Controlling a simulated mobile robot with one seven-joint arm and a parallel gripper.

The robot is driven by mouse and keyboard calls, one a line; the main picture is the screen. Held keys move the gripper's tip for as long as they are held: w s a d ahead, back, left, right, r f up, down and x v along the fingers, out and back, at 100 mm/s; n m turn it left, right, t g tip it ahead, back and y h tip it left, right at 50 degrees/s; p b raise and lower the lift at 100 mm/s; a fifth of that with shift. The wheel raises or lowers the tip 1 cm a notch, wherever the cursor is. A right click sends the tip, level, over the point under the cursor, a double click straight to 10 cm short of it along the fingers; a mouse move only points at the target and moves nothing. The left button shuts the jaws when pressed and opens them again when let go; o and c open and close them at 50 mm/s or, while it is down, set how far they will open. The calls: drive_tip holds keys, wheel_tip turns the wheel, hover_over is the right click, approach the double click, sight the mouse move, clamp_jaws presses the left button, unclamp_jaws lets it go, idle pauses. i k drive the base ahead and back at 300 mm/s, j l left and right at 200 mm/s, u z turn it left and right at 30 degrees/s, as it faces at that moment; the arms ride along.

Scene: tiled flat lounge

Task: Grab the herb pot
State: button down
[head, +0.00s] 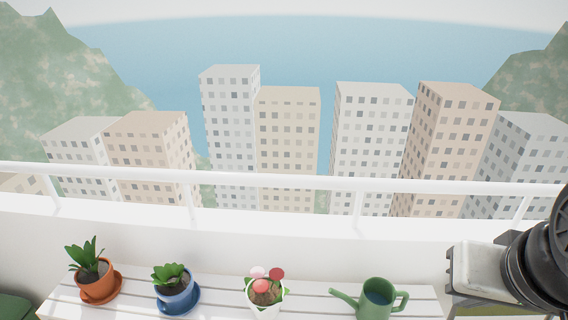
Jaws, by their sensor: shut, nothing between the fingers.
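A terracotta pot (96,282) with upright dark green leaves stands on a terracotta saucer at the left of the white slatted bench (215,295). A blue pot (175,292) with a low, bushy green plant stands on a blue saucer to its right. A white pot (265,297) with pink, red and white blooms stands near the middle. I cannot tell for sure which is the herb pot; the blue pot's leafy plant looks most like herbs. My gripper is not in view.
A green watering can (377,298) stands right of the flowers, its spout pointing left. A white railing (290,183) and low wall run behind the bench, with buildings and sea beyond. A pale box-like object (476,271) is at the right, beside a dark rounded part.

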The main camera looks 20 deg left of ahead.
sight(173, 283)
drive_tip(key=u, duration=1.95)
drive_tip(key=i+j+z, duration=0.1)
drive_tip(key=z, duration=0.25)
drive_tip(key=i+j+z, duration=0.1)
drive_tip(key=z, duration=0.25)
drive_tip(key=j+z, duration=0.35)
drive_tip(key=i+j+z, duration=0.15)
drive_tip(key=j, duration=0.2)
drive_tip(key=j+z, duration=0.1)
drive_tip(key=j, duration=0.2)
drive_tip(key=i+j+z, duration=0.15)
drive_tip(key=j, duration=0.75)
drive_tip(key=i+j, duration=0.15)
drive_tip(key=j, duration=0.35)
